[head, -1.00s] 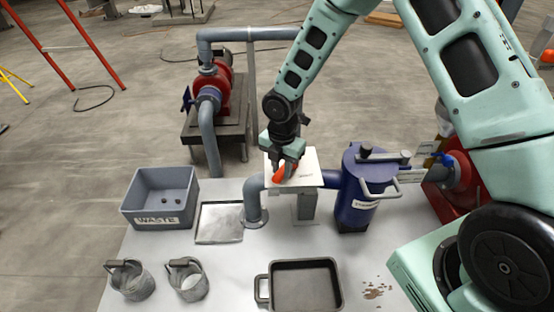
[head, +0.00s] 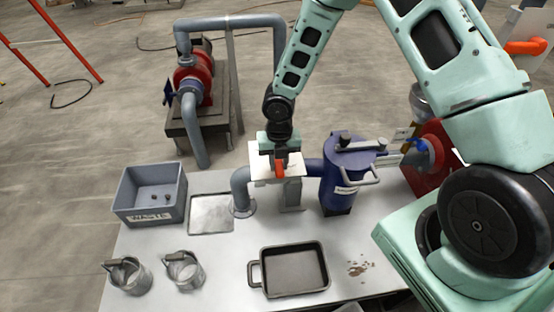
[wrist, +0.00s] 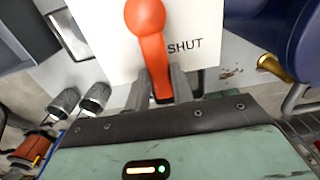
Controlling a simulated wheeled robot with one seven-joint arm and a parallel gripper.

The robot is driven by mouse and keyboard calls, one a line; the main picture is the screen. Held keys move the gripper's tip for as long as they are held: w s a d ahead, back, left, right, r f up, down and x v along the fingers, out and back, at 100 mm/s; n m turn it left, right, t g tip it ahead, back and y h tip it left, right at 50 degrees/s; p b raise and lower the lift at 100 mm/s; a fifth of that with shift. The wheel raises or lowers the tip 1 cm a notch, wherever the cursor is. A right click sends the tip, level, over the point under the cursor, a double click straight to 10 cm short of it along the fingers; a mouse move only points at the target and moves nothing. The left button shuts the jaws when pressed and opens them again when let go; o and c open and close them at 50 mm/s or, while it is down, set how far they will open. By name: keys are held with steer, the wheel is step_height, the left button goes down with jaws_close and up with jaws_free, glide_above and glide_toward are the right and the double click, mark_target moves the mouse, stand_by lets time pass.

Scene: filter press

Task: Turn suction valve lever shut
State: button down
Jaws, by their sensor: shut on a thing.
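The suction valve lever is orange (wrist: 150,45), with a round hub on a white plate (wrist: 205,50). In the wrist view its handle points from the hub down toward my gripper, and the word SHUT is printed on the plate to its right. My gripper (wrist: 162,85) is shut on the handle, with one grey finger on each side of it. In the head view the lever (head: 280,168) shows as a small orange piece below my gripper (head: 279,160), above the white plate. The head view hides part of the lever behind the gripper.
A blue strainer pot (head: 340,185) with a bar handle stands close right of the plate. A grey pipe elbow (head: 241,190) is on its left. A grey waste bin (head: 150,215), metal tray (head: 211,214), two mugs and a black pan (head: 262,290) share the table.

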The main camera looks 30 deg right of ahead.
mark_target(279, 165)
steer(key=shift+d, duration=0.1)
stand_by(0.3)
steer(key=c, duration=1.2)
jaws_free()
steer(key=shift+r, duration=0.15)
step_height(279, 165, up, 17)
steer(key=shift+r, duration=0.1)
steer(key=s+a+r+m+b, duration=0.1)
steer(key=s+a+m, duration=0.2)
steer(key=s+m, duration=0.5)
steer(key=s+a+r+m+b, duration=0.1)
steer(key=s+a+m, duration=0.3)
steer(key=s+m, duration=0.4)
steer(key=s+a+r+m+b, duration=0.1)
steer(key=s+a+r+m, duration=0.2)
steer(key=s+m, duration=0.5)
steer(key=shift+s+a+r+m+y, duration=0.3)
steer(key=shift+s+m, duration=0.1)
steer(key=shift+s, duration=0.45)
